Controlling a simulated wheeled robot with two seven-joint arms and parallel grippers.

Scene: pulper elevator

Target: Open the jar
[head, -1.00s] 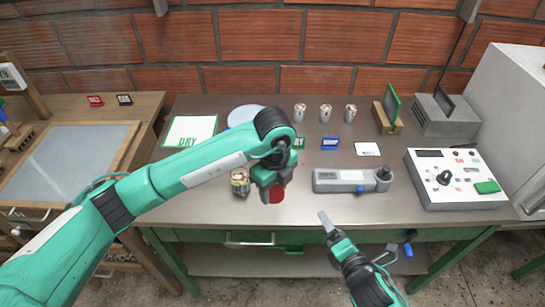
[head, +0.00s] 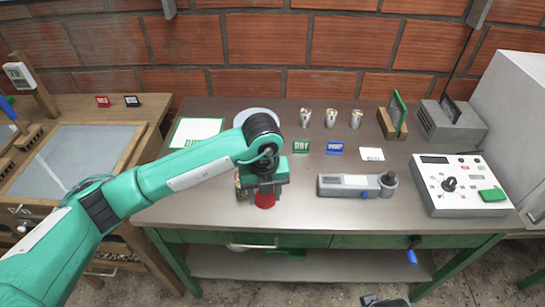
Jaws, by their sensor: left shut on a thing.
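A small glass jar (head: 239,187) stands on the metal worktop, mostly hidden behind my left gripper. Only a sliver of its left side shows. My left gripper (head: 265,196) points down over the table right beside the jar, as seen here. It is shut on a round red lid (head: 265,201), which shows just below the fingers. I cannot tell whether the lid touches the table. Only a small dark part of my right gripper (head: 371,299) shows at the bottom edge; its fingers cannot be read.
Several metal cups (head: 331,118) stand at the back. The front strip of the worktop (head: 340,215) is clear.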

